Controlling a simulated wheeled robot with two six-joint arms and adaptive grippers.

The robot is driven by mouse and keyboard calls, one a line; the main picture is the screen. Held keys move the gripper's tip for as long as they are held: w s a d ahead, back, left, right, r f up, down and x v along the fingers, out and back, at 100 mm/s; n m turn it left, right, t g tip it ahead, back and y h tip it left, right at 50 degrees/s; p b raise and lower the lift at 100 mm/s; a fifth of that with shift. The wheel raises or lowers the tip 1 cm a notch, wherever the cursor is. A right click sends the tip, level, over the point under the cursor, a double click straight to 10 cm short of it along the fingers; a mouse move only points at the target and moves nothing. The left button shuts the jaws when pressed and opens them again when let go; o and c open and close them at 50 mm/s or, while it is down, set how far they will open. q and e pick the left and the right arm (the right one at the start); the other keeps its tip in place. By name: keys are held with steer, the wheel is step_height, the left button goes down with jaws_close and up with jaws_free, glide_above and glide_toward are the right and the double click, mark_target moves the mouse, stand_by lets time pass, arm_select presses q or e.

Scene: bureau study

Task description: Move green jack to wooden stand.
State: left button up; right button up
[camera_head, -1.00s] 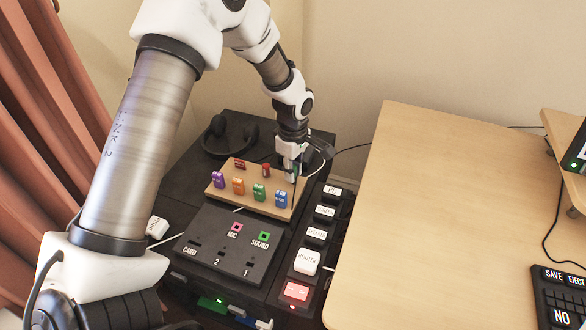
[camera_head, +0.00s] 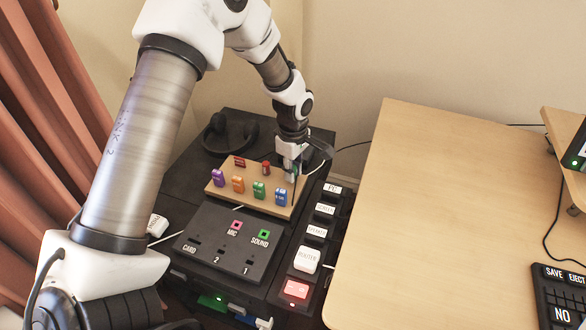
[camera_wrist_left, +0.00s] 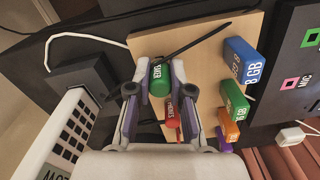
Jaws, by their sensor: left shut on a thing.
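The green jack (camera_wrist_left: 160,80), with a partly readable label, sits between the two fingers of my left gripper (camera_wrist_left: 158,88) in the left wrist view. The fingers are shut on it. In the head view my left gripper (camera_head: 291,168) is low at the far right corner of the wooden stand (camera_head: 225,195), which also shows in the left wrist view (camera_wrist_left: 205,45). The jack is over the stand there; I cannot tell whether it is seated in a hole. A red jack (camera_wrist_left: 172,112) stands on the stand beside it. My right gripper is out of view.
Purple, orange, green and blue (camera_head: 281,197) sticks stand along the stand's front. A black panel (camera_head: 225,245) with pink and green sockets lies in front. Labelled switches (camera_head: 317,231) run along the right. Headphones (camera_head: 228,135) lie behind. The wooden desk (camera_head: 450,210) is clear.

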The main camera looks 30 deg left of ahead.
arm_select(q)
steer(key=shift+f, duration=0.55)
stand_by(0.4)
steer(key=o, duration=0.9)
steer(key=shift+c, duration=0.2)
